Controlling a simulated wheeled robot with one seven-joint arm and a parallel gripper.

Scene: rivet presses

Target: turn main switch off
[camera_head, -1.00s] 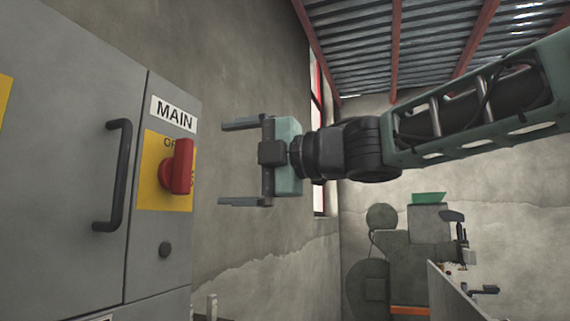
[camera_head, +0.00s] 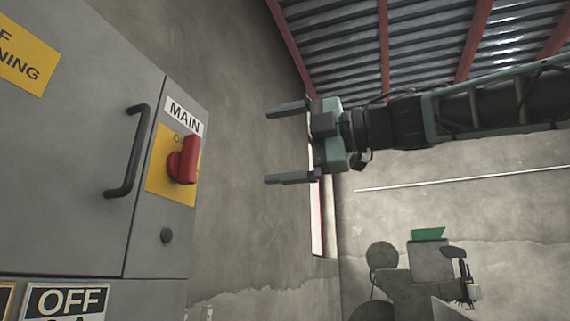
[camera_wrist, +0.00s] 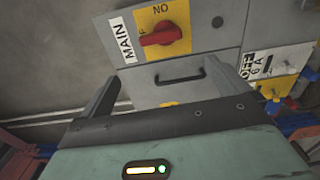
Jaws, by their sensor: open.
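The red main switch (camera_head: 184,161) is a rotary knob on a yellow plate (camera_head: 158,190) under a MAIN label (camera_head: 183,114), on the front of a grey cabinet. In the head view its handle looks upright. My gripper (camera_head: 288,143) is to the right of the switch and apart from it, its two fingers spread and pointing left, with nothing between them. In the wrist view the red knob (camera_wrist: 163,36) is at the top centre, beyond the open fingers (camera_wrist: 172,85). The OFF text on the plate is partly hidden by the knob.
A black door handle (camera_head: 128,150) sticks out left of the switch, and a small dark knob (camera_head: 167,235) is below it. An OFF sign (camera_head: 65,300) is at lower left. A green-topped machine (camera_head: 430,260) stands at the back right. The space between gripper and cabinet is clear.

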